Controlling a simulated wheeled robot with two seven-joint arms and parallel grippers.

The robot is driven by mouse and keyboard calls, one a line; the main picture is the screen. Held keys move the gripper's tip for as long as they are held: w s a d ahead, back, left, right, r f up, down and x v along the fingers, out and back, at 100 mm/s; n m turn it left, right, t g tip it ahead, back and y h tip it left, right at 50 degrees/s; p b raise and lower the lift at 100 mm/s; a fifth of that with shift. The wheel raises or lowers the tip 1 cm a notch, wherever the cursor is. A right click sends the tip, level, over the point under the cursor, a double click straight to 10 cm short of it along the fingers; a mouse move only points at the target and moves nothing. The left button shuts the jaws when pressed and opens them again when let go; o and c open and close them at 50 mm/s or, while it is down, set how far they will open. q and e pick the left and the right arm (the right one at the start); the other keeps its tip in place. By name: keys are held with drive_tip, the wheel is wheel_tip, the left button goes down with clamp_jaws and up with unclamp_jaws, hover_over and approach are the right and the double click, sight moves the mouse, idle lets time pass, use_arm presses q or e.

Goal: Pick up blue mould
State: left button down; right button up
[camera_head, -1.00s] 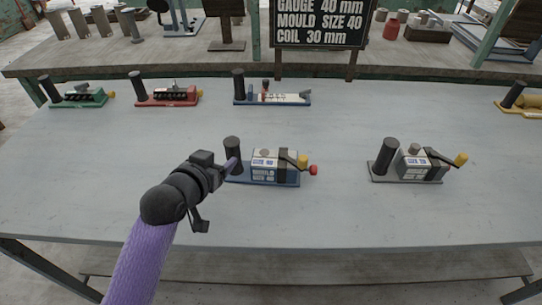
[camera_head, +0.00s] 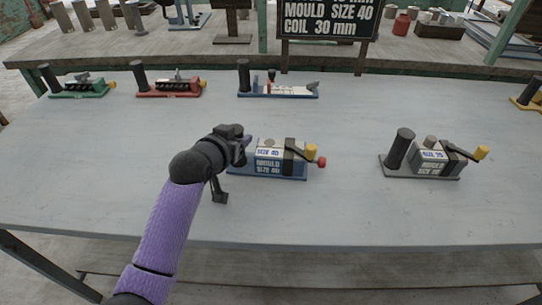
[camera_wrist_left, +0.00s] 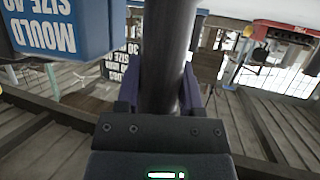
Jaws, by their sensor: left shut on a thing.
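The blue mould (camera_head: 282,161) is a blue block with white labels on a blue base, with a dark strap, a yellow knob and a red knob at its right end. My left gripper (camera_head: 245,143) is at its left end, shut on its dark upright post. In the left wrist view the post (camera_wrist_left: 168,60) stands between the two purple-grey fingers (camera_wrist_left: 160,92), and the labelled blue block (camera_wrist_left: 62,30) is at the upper left. The gripper mostly hides the post in the head view. I cannot tell whether the base touches the table. My right gripper is not in view.
A grey mould (camera_head: 428,160) stands to the right on the grey table (camera_head: 340,215). Green (camera_head: 80,88), red (camera_head: 170,88) and blue-based white (camera_head: 278,90) devices line the back. A dark sign (camera_head: 325,25) stands behind. The front of the table is clear.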

sight(235, 125)
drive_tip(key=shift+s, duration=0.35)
use_arm(q)
wheel_tip(235, 125, up, 9)
drive_tip(key=p, duration=0.4)
drive_tip(key=shift+r+p, duration=0.3)
drive_tip(key=shift+p, duration=0.05)
wheel_tip(235, 125, down, 2)
drive_tip(key=shift+b, duration=0.45)
drive_tip(key=shift+f, duration=0.4)
drive_tip(key=shift+f+b, duration=0.7)
drive_tip(key=shift+f, duration=0.95)
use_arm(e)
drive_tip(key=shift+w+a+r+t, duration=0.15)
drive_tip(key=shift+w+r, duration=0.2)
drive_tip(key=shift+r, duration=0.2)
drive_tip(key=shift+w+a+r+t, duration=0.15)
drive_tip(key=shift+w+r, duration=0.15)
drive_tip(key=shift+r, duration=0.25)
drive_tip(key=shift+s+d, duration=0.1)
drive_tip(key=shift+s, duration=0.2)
